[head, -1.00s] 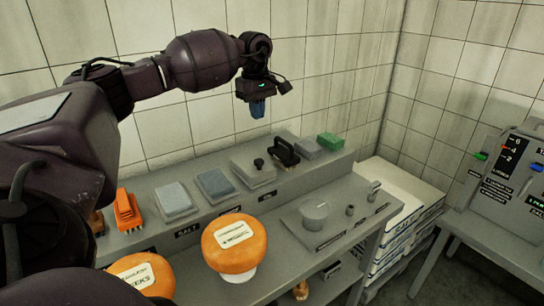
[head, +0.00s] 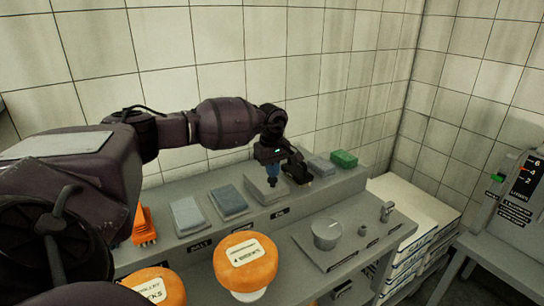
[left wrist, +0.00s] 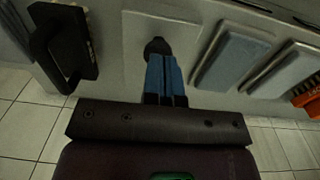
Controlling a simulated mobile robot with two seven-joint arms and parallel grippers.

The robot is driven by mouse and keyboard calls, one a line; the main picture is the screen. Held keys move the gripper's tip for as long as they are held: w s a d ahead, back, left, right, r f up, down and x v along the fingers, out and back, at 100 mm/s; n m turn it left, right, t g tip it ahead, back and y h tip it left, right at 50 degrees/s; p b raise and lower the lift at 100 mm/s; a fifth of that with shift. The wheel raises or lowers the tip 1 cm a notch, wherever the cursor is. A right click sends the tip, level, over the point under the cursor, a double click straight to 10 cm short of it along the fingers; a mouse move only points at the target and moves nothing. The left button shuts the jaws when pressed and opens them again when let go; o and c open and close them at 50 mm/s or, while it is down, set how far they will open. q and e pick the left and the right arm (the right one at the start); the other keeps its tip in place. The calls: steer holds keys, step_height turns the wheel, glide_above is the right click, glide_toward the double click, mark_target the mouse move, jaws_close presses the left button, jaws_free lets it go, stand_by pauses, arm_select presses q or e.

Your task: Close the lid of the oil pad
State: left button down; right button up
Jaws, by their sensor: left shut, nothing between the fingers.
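A flat grey pad box with a black knob on its lid (head: 258,192) sits on the raised back shelf; I take it for the oil pad, though its label is too small to read. My left gripper (head: 271,175), with blue fingers, is shut and empty, pointing down over the lid. In the left wrist view, the gripper (left wrist: 165,62) has its fingertips at the black knob (left wrist: 157,46), very close or touching; I cannot tell which. The lid (left wrist: 125,35) looks flat, and its far edges are partly hidden. My right gripper is not in view.
A black-handled tool (head: 320,168) stands close right of the pad. A grey pad (head: 228,200) and another grey pad (head: 187,215) lie left, then an orange brush (head: 143,225). A green block (head: 344,159) is farther right.

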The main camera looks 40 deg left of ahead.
arm_select(q)
steer(key=shift+f, duration=0.45)
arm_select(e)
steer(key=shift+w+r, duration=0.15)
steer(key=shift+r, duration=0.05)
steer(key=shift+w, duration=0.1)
arm_select(q)
steer(key=shift+f, duration=0.15)
